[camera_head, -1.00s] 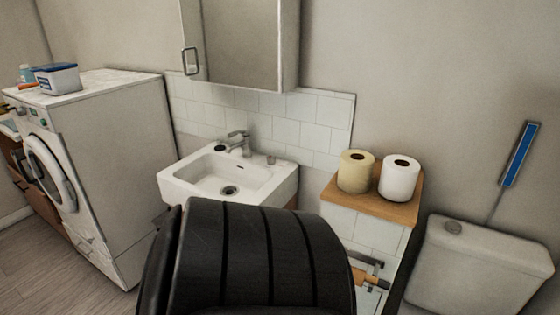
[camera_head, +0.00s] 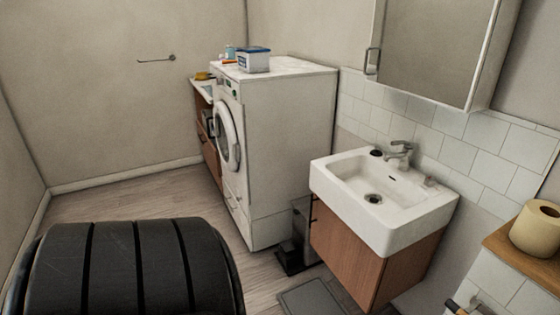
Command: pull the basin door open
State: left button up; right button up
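The basin door (camera_head: 345,252) is the brown wooden front of the cabinet under the white sink (camera_head: 383,232). It looks shut, flush under the sink. A small dark handle (camera_head: 314,209) shows at its upper left edge. Its lower right part runs close to the bottom of the picture. Neither of my grippers is in view. A large black ribbed shape, which seems to be part of my own body, covers the lower left.
A white washing machine (camera_head: 290,150) stands left of the sink, with a dark bin (camera_head: 300,235) between them. A flat grey scale or mat (camera_head: 312,299) lies on the floor before the door. A mirror cabinet (camera_head: 425,45) hangs above. Floor is clear before the washer.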

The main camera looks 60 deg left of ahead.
aim_at(356, 265)
jog(key=u, duration=1.5)
jog(key=i+j+z, duration=0.1)
jog(key=i, duration=0.2)
